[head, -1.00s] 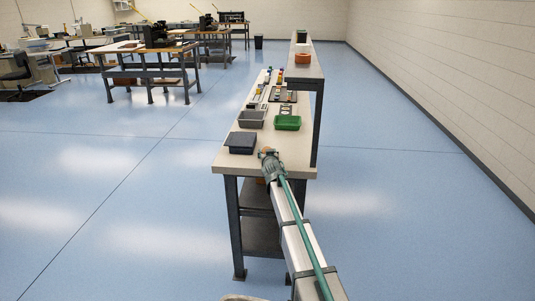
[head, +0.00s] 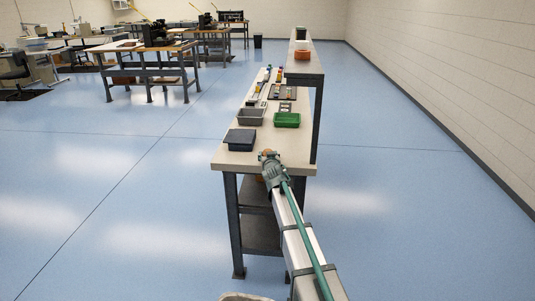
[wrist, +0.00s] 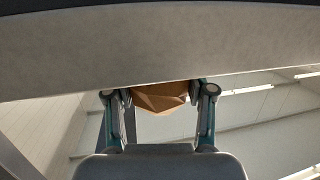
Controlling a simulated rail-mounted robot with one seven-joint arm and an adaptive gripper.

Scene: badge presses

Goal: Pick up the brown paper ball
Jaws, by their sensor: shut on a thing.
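The brown paper ball (wrist: 160,97) is between the two fingers of my gripper (wrist: 160,103) in the wrist view, and the fingers are shut on it. Its upper part is cut off by a pale slab across the top of that view. In the head view my gripper (head: 268,157) is at the near end of the bench, with a small brown patch of the ball (head: 267,152) at its tip. I cannot tell whether the ball touches the bench.
Open blue floor lies on both sides.

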